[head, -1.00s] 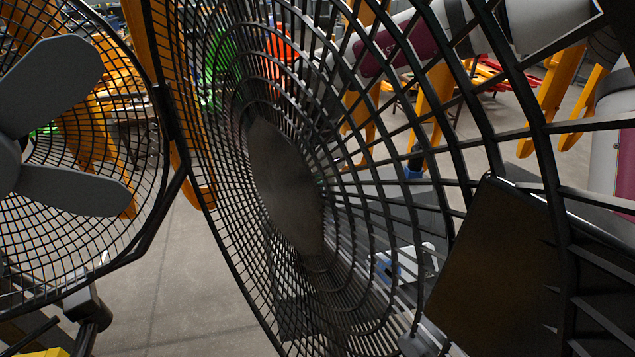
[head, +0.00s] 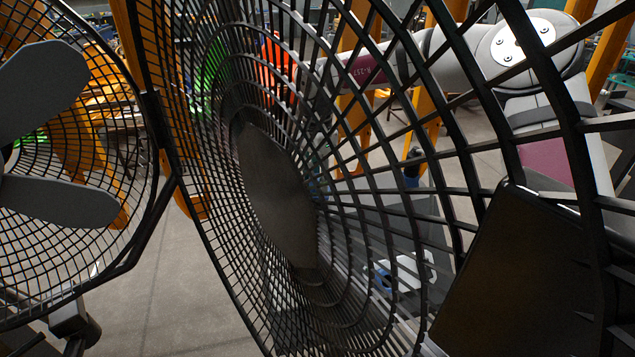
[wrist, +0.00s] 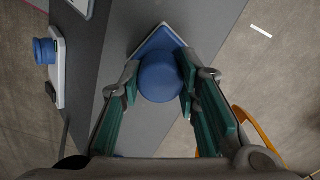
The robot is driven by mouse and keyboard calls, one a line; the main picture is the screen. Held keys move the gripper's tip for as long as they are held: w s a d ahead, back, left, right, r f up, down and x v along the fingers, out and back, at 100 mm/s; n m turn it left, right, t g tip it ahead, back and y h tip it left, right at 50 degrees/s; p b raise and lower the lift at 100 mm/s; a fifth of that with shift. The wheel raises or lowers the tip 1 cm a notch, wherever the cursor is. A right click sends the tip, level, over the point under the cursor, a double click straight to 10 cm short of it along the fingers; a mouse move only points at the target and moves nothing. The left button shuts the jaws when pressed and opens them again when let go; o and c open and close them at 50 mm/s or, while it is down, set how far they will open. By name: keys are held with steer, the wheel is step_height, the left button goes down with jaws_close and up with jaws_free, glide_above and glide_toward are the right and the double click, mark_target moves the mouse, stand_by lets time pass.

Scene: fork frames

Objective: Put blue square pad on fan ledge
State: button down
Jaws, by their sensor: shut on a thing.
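In the wrist view, the blue square pad (wrist: 158,42) has a round blue knob (wrist: 158,80) facing the camera and a pale edge. My gripper (wrist: 160,92), with teal finger pads, is shut on the knob, one finger on each side. A grey flat surface (wrist: 122,60) lies beyond the pad; I cannot tell whether they touch. In the head view, the black fan cage (head: 280,190) fills the middle. My gripper is largely hidden behind its bars there, with only a small blue patch showing.
A white plate (wrist: 60,75) with another blue knob (wrist: 44,51) is at the left of the wrist view. Its likely match, a white plate (head: 412,268), shows through the cage. A second fan (head: 45,190) stands at left. Orange posts (head: 430,95) rise behind.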

steer(key=shift+f, duration=0.45)
steer(key=c, duration=1.2)
jaws_free()
step_height(320, 180, up, 12)
